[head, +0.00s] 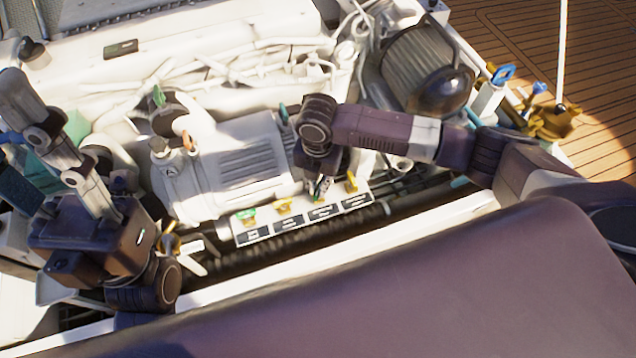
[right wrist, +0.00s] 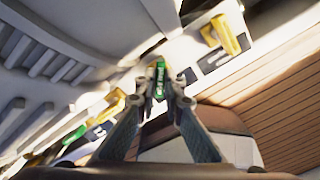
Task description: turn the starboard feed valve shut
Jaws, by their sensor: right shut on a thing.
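A white valve strip (head: 300,220) with dark labels carries a row of valve handles. The labels are too small to read, so I cannot tell which valve is the starboard feed. From the left in the head view come a green-topped handle (head: 247,215), a yellow handle (head: 283,206), a handle mostly hidden by my right gripper, and a yellow handle (head: 351,185). My right gripper (head: 322,190) is shut on that third handle, which shows as a green handle (right wrist: 158,82) between the fingertips in the right wrist view.
A grey-white ribbed engine housing (head: 235,165) stands just behind the strip. A dark corrugated hose (head: 290,248) runs in front of it. A ribbed cylinder with a dark round end (head: 425,70) is at the back right. Wooden decking (head: 535,45) lies beyond.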

